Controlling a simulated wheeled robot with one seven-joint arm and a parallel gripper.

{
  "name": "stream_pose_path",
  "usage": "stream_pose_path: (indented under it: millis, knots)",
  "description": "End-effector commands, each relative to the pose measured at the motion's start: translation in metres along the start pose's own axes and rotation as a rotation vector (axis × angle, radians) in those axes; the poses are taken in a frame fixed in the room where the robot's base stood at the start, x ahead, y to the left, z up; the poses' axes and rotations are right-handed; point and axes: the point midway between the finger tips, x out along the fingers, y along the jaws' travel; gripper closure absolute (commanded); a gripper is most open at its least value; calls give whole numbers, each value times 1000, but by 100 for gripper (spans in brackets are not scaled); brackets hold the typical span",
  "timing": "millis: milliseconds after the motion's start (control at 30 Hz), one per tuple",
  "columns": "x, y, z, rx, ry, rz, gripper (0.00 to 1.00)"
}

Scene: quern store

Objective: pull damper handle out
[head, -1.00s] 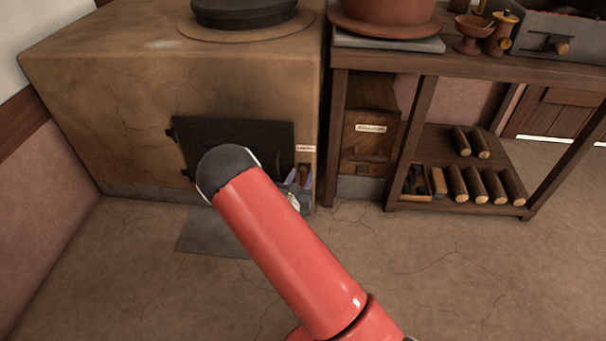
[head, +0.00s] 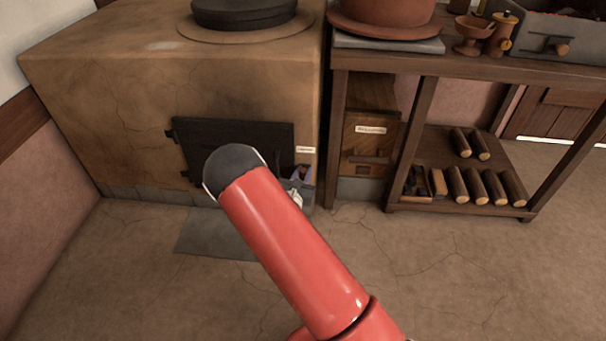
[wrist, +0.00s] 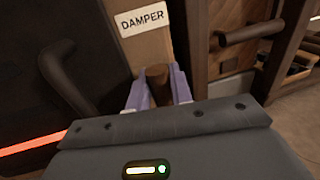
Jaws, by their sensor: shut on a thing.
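The damper handle (wrist: 158,80) is a short brown wooden grip below a white label reading DAMPER (wrist: 142,20) in the wrist view. My gripper (wrist: 158,95) is shut on it, with a pale purple finger on each side. In the head view my gripper (head: 300,176) is at the stove's front right corner, below the small label, partly behind my red arm. The handle itself is mostly hidden there. The clay stove (head: 95,120) carries a dark metal fire door (head: 225,134) left of the handle.
A wooden table (head: 480,64) with a lower shelf of logs (head: 490,186) stands right of the stove. A wooden box with a handle (head: 368,140) sits between them. A grey plate (head: 205,235) lies on the floor before the stove. The floor in front is open.

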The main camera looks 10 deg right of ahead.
Motion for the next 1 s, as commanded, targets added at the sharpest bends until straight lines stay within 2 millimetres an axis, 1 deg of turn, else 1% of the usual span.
stream_pose_path:
  millis: [67,133,300,433,567,833,867,967,1000]
  knots:
    - [-4,0,0,0,1,0,100]
    - [-13,-2,1,0,2,1,100]
    - [-52,-9,1,-3,4,3,100]
    - [-75,-14,0,-2,4,3,100]
    - [-83,-16,0,0,1,1,100]
    - [-85,-17,-1,-2,3,-1,100]
    - [-85,-17,-1,-2,3,-1,74]
    - [-84,-17,-1,-2,3,-1,61]
    - [-84,-17,-1,-1,2,-1,59]
